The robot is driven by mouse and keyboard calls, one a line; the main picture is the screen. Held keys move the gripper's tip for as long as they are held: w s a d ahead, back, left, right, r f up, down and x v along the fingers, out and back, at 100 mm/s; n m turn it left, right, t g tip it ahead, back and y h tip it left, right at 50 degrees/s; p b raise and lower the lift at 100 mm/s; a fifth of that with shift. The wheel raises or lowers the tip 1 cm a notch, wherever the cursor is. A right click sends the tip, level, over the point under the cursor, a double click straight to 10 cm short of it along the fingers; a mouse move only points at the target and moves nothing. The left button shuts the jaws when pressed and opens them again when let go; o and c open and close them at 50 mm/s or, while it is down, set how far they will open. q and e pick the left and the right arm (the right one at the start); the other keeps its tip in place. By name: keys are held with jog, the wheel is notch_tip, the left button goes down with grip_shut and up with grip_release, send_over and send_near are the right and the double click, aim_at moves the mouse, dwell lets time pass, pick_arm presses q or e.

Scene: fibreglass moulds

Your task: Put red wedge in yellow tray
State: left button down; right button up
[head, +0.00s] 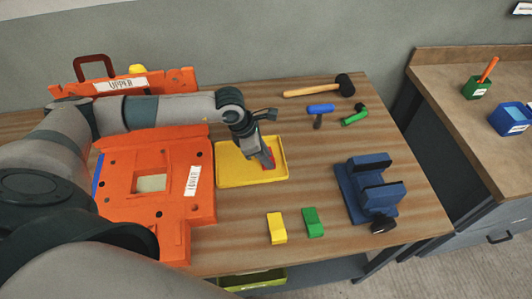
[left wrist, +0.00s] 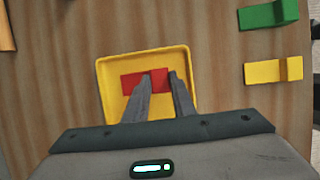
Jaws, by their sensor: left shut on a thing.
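The red wedge (left wrist: 134,82) shows in the left wrist view between the fingertips of my left gripper (left wrist: 160,78), which is shut on it. Behind and around it in that view is the yellow tray (left wrist: 104,78). In the head view the left gripper (head: 268,160) points down over the right part of the yellow tray (head: 235,180), with a bit of the red wedge (head: 271,155) showing beside the fingers. I cannot tell whether the wedge touches the tray floor. My right gripper is not in view.
A yellow wedge (head: 276,228) and a green wedge (head: 313,222) lie in front of the tray. A blue vise (head: 370,187) stands at right. A hammer (head: 320,90) and small tools lie at the back. The orange lower mould (head: 205,205) is left of the tray.

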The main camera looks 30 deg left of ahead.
pick_arm(q)
jog(key=shift+f+b, duration=0.3)
jog(key=shift+b, duration=0.05)
jog(key=c, duration=1.5)
grip_release()
jog(key=shift+r, duration=0.1)
jog(key=shift+r, duration=0.1)
jog(key=shift+r+p, duration=0.15)
jog(key=shift+p, duration=0.15)
jog(key=shift+a+r, duration=0.15)
jog(key=shift+r, duration=0.1)
jog(key=shift+b+v, duration=1.95)
jog(key=shift+v, duration=3.7)
jog(key=shift+s, duration=0.1)
